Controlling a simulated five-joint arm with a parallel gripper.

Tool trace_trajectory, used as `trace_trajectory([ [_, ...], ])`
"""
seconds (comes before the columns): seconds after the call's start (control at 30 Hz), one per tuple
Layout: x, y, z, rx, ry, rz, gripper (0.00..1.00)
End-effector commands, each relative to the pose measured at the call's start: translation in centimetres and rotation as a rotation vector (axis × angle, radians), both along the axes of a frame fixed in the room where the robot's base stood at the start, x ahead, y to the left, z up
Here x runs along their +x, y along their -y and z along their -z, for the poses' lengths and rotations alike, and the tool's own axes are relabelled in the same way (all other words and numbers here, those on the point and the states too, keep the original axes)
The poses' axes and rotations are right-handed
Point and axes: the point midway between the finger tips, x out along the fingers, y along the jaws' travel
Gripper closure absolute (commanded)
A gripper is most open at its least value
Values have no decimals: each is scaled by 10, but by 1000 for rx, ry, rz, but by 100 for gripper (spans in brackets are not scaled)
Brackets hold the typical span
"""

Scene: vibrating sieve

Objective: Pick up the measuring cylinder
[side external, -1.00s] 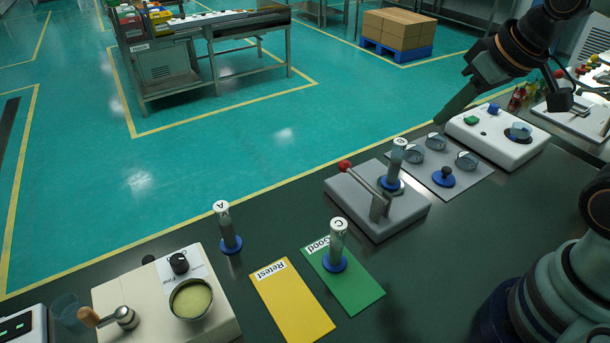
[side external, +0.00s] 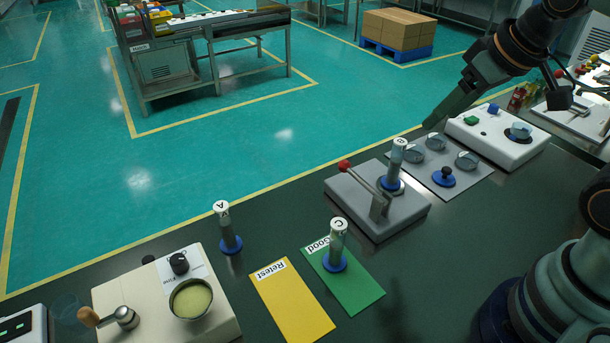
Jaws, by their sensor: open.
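Three clear cylinders with white lettered tops and blue bases stand upright in view. Cylinder A (side external: 226,230) stands on the bare dark bench. Cylinder B (side external: 395,165) stands on a grey device (side external: 375,222) with a red-knobbed lever. Cylinder C (side external: 336,246) stands on the green "Good" mat (side external: 356,290). The frames do not show which one the task means. My gripper (side external: 430,124) is open and empty, its fingers angled down to the left. In the picture it is up and to the right of cylinder B, apart from it.
A yellow "Retest" mat (side external: 290,305) lies beside the green one. A beige machine (side external: 225,325) with a round cup is at the lower left. A grey plate (side external: 475,185) with glass dishes and a white device (side external: 515,150) are at right. Bench around cylinder A is clear.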

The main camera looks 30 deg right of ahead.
Motion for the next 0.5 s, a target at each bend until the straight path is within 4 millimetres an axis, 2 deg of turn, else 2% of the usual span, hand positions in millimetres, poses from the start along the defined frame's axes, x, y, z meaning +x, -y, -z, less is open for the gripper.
trace_trajectory([
  [0.17, 11, 2, 1, -100, -68, -201, 32],
  [0.5, 49, 9, 18, -345, -260, -943, 32],
])
